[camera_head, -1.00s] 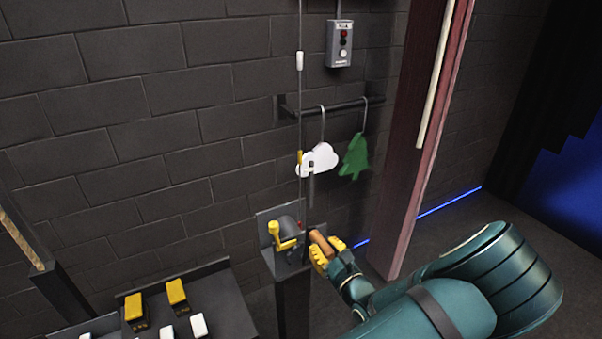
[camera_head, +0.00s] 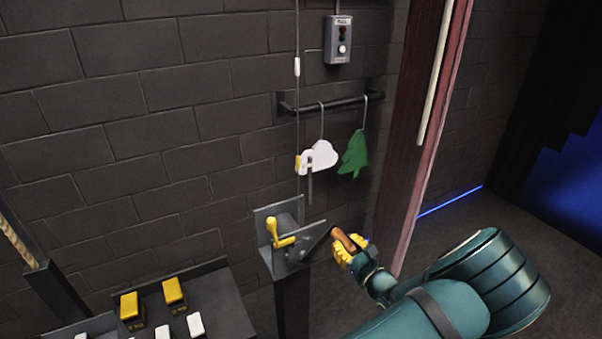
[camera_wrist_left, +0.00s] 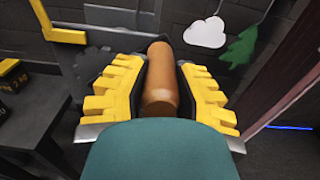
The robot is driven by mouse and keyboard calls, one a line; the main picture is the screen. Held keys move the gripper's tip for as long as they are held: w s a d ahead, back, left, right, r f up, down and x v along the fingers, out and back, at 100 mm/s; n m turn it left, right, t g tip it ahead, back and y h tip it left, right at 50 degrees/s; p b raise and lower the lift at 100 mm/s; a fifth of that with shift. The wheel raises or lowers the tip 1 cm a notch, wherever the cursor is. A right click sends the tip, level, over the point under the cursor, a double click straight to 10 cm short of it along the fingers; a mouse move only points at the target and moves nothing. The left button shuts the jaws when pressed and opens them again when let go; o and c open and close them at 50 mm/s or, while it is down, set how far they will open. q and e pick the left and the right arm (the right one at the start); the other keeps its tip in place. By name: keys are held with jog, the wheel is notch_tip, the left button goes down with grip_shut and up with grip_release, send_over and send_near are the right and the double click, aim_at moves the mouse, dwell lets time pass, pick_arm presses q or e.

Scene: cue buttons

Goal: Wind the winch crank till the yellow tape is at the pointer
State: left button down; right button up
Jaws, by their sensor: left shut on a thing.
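The winch (camera_head: 290,245) sits on a dark post by the wall, with a yellow lever (camera_head: 282,240) on its left. Its dark crank arm (camera_head: 318,243) reaches right to a brown handle (camera_head: 347,238). My left gripper (camera_head: 352,246) is shut on that handle; the left wrist view shows the handle (camera_wrist_left: 160,80) between the yellow fingers. A rope (camera_head: 298,110) runs up the wall, with a white mark (camera_head: 297,66) high up. A yellow piece (camera_head: 298,162), apparently the tape, shows beside the white cloud. I cannot clearly make out the pointer. My right gripper is not in view.
A white cloud (camera_head: 322,156) and green tree (camera_head: 353,155) hang from a wall rail (camera_head: 340,104). A button box (camera_head: 338,40) is above. A reddish post (camera_head: 420,140) stands right. A dark console (camera_head: 225,305) with yellow and white blocks is lower left.

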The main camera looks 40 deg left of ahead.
pick_arm(q)
jog(key=shift+a+f, duration=0.1)
jog(key=shift+f, duration=0.2)
jog(key=shift+w+d+f+b, duration=0.1)
jog(key=shift+w+f+b, duration=0.15)
jog(key=shift+f+b, duration=0.3)
jog(key=shift+w+d+f+b, duration=0.1)
jog(key=shift+w+f+b, duration=0.2)
jog(key=shift+f, duration=0.3)
jog(key=c, duration=0.5)
grip_release()
jog(key=shift+w, duration=0.15)
jog(key=shift+c, duration=0.2)
jog(key=shift+a+r, duration=0.1)
jog(key=shift+r, duration=0.05)
